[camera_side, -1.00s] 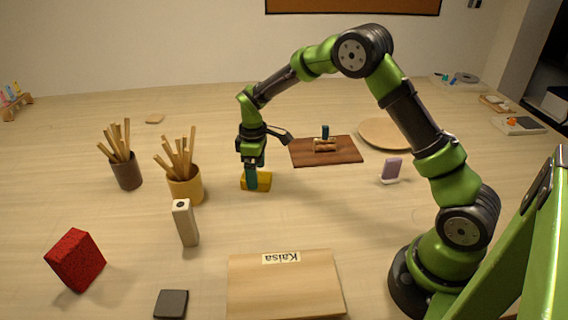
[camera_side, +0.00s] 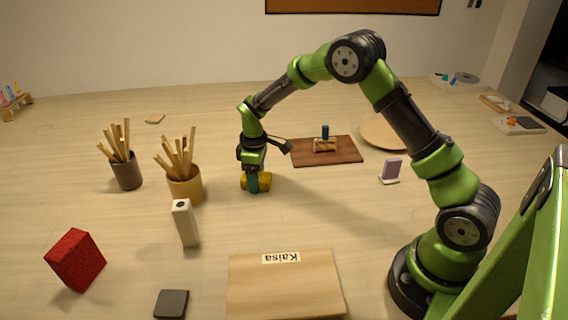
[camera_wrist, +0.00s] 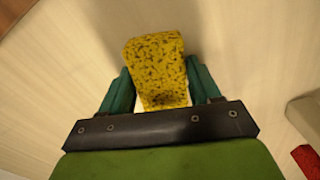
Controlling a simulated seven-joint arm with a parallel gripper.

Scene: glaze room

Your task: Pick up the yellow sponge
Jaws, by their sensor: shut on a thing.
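The yellow sponge (camera_side: 265,181) is on or just above the table, left of the brown board; I cannot tell whether it touches the table. In the wrist view the sponge (camera_wrist: 155,62) is a speckled yellow block between the two teal fingers. My gripper (camera_side: 253,184) points down and is shut on the sponge, with one finger in front of it in the side view. In the wrist view my gripper (camera_wrist: 160,90) has a finger on each side of the sponge.
Two cups of wooden sticks, one dark (camera_side: 127,176) and one tan (camera_side: 186,190), stand left of the sponge. A pale upright block (camera_side: 186,226) and a red block (camera_side: 75,261) are nearer. A brown board (camera_side: 345,156) lies to the right. The table between is clear.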

